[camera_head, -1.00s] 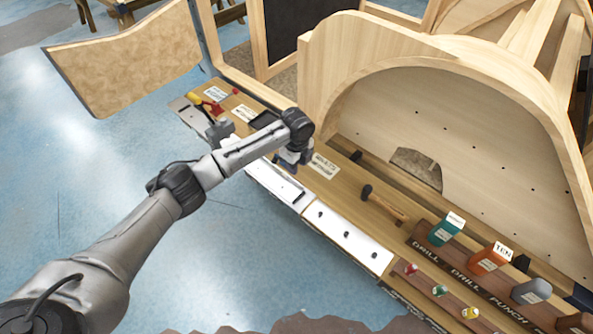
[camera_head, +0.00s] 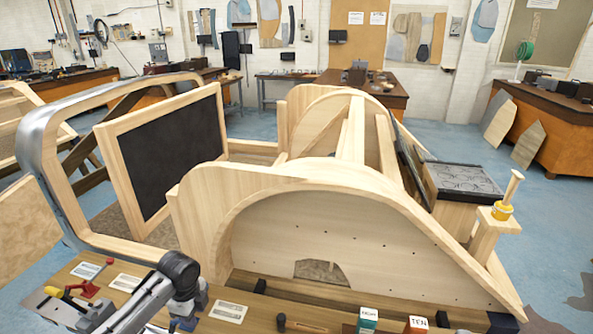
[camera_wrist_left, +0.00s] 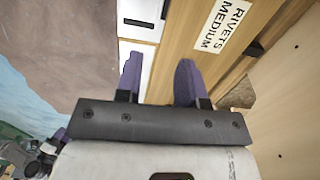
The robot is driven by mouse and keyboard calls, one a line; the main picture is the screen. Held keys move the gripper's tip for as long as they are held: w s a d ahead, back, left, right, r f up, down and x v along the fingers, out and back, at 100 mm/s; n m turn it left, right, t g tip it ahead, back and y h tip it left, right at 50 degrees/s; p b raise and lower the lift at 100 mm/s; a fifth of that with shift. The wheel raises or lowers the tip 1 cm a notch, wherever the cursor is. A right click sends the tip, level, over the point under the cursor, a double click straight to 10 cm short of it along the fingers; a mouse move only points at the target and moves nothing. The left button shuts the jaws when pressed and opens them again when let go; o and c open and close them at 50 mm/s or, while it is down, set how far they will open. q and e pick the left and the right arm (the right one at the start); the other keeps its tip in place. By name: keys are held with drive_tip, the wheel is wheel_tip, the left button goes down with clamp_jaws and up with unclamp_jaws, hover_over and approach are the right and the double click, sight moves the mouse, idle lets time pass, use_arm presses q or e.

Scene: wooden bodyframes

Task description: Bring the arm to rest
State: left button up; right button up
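My left arm comes in at the lower left of the head view, and its wrist hangs over the wooden workbench (camera_head: 255,325). My left gripper (camera_head: 185,322) is at the bottom of that view, just left of a white label (camera_head: 228,311). In the left wrist view my left gripper (camera_wrist_left: 160,66) has its two purple fingers apart, with nothing between them. Below them are the bench top and a white drawer front. A label reading "RIVETS MEDIUM" (camera_wrist_left: 222,22) lies right of the fingers.
Behind the bench stands a large wooden bodyframe (camera_head: 320,235) with a curved arch. Red and yellow tools (camera_head: 80,290) lie left of my wrist. A teal box (camera_head: 367,320) and an orange box (camera_head: 416,325) stand to the right. Blue floor is open at right.

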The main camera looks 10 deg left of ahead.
use_arm(q)
drive_tip(key=w+d+r+n+t+y, duration=0.1)
drive_tip(key=w+d+r+n+t, duration=0.1)
drive_tip(key=r+n+t, duration=0.4)
drive_tip(key=w+d+r+n+t+y, duration=0.1)
drive_tip(key=w+d+r+n, duration=0.2)
drive_tip(key=r, duration=0.5)
drive_tip(key=s+d+r+n+t+h, duration=0.1)
drive_tip(key=s+d+r+n+t, duration=0.25)
drive_tip(key=s+d, duration=0.3)
drive_tip(key=s+f+n+g, duration=0.1)
drive_tip(key=s+f+g, duration=0.1)
drive_tip(key=s+f, duration=0.85)
drive_tip(key=s+f+n+g+h, duration=0.1)
drive_tip(key=s+f+n+g, duration=0.15)
drive_tip(key=s+f, duration=0.85)
drive_tip(key=s+f+n+g, duration=0.1)
drive_tip(key=s+f+g, duration=0.35)
drive_tip(key=s, duration=1.15)
wheel_tip(320, 180, up, 36)
drive_tip(key=t+p, duration=0.2)
drive_tip(key=p, duration=3.5)
drive_tip(key=shift+w+d, duration=0.25)
drive_tip(key=shift+w, duration=0.2)
